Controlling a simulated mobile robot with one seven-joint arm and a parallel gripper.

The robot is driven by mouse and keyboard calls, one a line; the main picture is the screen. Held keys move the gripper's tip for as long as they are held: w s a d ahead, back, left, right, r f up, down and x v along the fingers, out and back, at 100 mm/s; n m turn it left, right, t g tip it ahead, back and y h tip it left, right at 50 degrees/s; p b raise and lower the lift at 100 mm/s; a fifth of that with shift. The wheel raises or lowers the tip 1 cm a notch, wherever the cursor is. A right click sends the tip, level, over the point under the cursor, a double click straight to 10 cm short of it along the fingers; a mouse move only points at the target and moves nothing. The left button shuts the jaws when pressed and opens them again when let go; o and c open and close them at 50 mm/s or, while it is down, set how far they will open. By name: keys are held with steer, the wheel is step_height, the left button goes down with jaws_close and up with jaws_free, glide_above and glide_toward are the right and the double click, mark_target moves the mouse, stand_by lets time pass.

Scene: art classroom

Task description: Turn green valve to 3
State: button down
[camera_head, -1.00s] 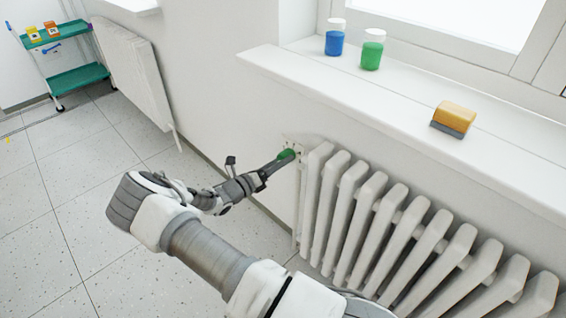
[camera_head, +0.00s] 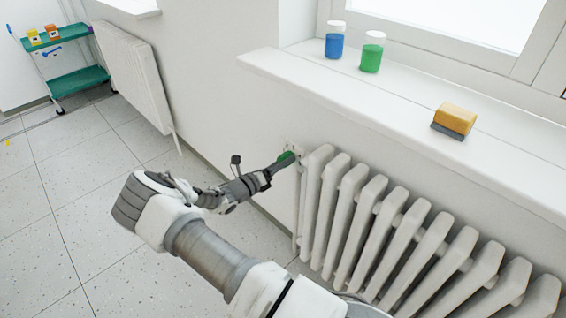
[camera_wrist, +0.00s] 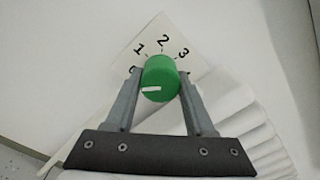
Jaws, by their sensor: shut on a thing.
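The green valve (camera_wrist: 160,78) is a round knob at the left end of the radiator. In the wrist view my gripper (camera_wrist: 158,80) has one finger on each side of it and is shut on it. The white mark on the knob points left, a little below the partly hidden 0 at the dial's left. The dial plate (camera_wrist: 190,69) behind shows 1, 2 and 3 running clockwise from upper left to upper right. In the head view the green valve (camera_head: 286,156) is partly hidden by my gripper (camera_head: 279,163).
The white radiator (camera_head: 395,225) stands right of the valve, under a windowsill (camera_head: 400,105). On the sill are a blue jar (camera_head: 334,44), a green jar (camera_head: 371,55) and a yellow sponge-like block (camera_head: 454,118). A green cart (camera_head: 75,80) is far left.

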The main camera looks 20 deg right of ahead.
steer(key=shift+m, duration=0.4)
steer(key=m+p, duration=0.1)
steer(key=m, duration=0.1)
steer(key=shift+m, duration=0.4)
steer(key=m, duration=0.3)
steer(key=shift+a+m, duration=0.1)
steer(key=shift+m, duration=0.2)
steer(key=m, duration=0.4)
steer(key=shift+p, duration=0.35)
steer(key=m, duration=0.4)
steer(key=shift+w, duration=0.1)
steer(key=m, duration=0.7)
steer(key=shift+t, duration=0.3)
steer(key=m, duration=0.3)
steer(key=shift+m, duration=0.3)
steer(key=shift+r+m, duration=0.1)
steer(key=shift+m, duration=1.7)
